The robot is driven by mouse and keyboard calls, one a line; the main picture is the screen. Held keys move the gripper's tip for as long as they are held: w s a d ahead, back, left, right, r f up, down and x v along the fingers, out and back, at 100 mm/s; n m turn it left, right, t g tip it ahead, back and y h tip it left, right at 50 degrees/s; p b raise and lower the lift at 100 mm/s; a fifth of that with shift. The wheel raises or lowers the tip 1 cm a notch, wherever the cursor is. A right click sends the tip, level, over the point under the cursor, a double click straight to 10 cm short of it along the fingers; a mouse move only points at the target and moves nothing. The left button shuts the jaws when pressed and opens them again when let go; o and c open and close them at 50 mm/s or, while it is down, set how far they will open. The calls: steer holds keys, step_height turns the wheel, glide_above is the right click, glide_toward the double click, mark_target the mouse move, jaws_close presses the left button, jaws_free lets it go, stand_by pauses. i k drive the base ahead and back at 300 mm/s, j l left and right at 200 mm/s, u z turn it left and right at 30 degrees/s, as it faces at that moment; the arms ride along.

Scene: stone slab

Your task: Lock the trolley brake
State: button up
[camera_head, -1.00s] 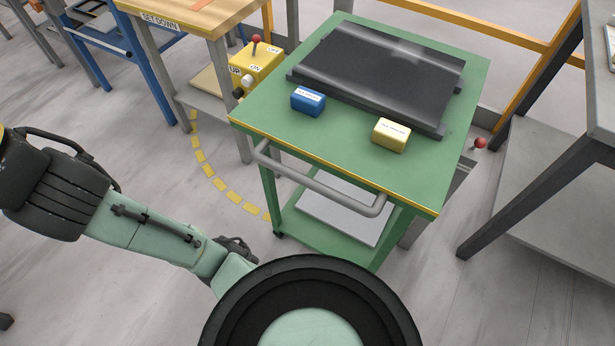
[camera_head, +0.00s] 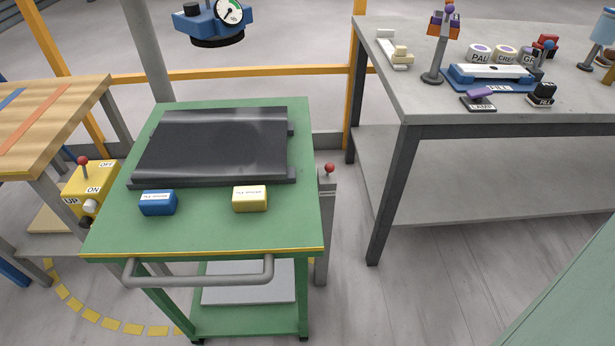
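The green trolley (camera_head: 205,231) stands left of centre with a grey push handle (camera_head: 200,280) along its front. A dark slab-like plate (camera_head: 215,145) lies on its top, with a blue labelled block (camera_head: 157,202) and a yellow labelled block (camera_head: 250,199) in front of it. A small red-knobbed lever (camera_head: 329,168) sits on a grey post just right of the trolley. I cannot tell which part is the trolley brake. My gripper is not in view.
A yellow control box (camera_head: 88,190) marked UP, ON and OFF, with a red-knobbed lever, is left of the trolley by a wooden-topped table (camera_head: 45,115). A grey bench (camera_head: 430,95) with tools stands right. A blue gauge device (camera_head: 215,20) hangs behind. Floor between trolley and bench is clear.

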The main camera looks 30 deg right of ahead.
mark_target(329, 167)
steer(key=k+l, duration=0.1)
steer(key=l, duration=0.4)
steer(key=k+l, duration=0.1)
steer(key=l, duration=0.4)
steer(key=k+l+u, duration=0.1)
steer(key=l, duration=0.45)
steer(key=k+l, duration=0.15)
steer(key=l, duration=0.35)
steer(key=k+l+u, duration=0.1)
steer(key=l, duration=0.4)
steer(key=k+l, duration=0.15)
steer(key=l, duration=0.35)
steer(key=k+l, duration=0.1)
steer(key=l, duration=0.35)
steer(key=k+l+u, duration=0.1)
steer(key=l, duration=0.4)
steer(key=k, duration=0.05)
